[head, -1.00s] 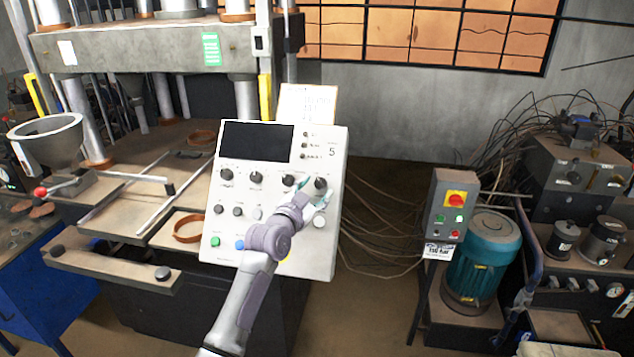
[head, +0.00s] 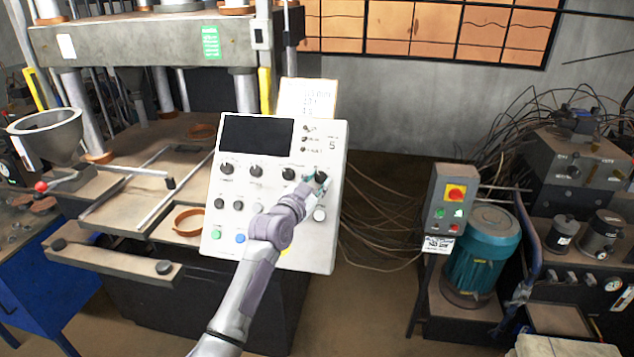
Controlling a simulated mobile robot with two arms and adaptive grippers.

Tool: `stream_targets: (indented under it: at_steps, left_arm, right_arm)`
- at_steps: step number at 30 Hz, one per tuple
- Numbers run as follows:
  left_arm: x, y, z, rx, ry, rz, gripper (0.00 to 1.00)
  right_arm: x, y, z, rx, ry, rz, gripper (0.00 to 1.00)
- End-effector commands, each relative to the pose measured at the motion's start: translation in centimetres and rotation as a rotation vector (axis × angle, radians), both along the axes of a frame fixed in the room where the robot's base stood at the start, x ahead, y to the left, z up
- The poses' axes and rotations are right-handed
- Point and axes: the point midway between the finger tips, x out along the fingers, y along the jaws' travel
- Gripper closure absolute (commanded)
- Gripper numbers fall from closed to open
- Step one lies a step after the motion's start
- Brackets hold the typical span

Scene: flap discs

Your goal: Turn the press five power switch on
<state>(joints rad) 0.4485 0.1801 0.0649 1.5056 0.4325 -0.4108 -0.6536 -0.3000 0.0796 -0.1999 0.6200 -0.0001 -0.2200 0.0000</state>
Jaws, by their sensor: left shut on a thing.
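The press control panel (head: 229,262) is a pale tilted box marked 5, with a dark screen (head: 256,138), a row of black knobs and several buttons below. My left gripper (head: 316,182) is at the rightmost black knob (head: 321,176) of the upper row and is shut on it. The fingers and wrist partly hide this knob, so I cannot read its label or its setting. My left arm crosses the lower part of the panel and hides some buttons. My right gripper is not in view.
The large press (head: 140,45) stands behind and left of the panel. A grey switch box (head: 449,208) with a red-and-yellow switch stands to the right, beside a teal motor (head: 482,258). Loose cables (head: 375,222) hang between them. A funnel (head: 47,135) is at far left.

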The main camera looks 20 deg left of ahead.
Motion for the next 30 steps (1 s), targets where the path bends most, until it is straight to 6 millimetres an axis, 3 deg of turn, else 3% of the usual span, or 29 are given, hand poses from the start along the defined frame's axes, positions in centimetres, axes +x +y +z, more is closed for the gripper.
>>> stream_targets:
  at_steps: [8,24,30]
  left_arm:
    - [0.0,0.4,-0.5,0.092,0.02,-0.066,1.0]
    - [0.2,1.1,-0.2,0.443,0.106,-0.37,1.0]
    - [0.3,1.0,0.3,0.566,0.137,-0.486,1.0]
  right_arm:
    - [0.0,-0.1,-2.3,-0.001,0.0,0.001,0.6]
    - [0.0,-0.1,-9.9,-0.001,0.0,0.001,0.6]
    - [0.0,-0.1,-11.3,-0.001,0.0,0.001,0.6]
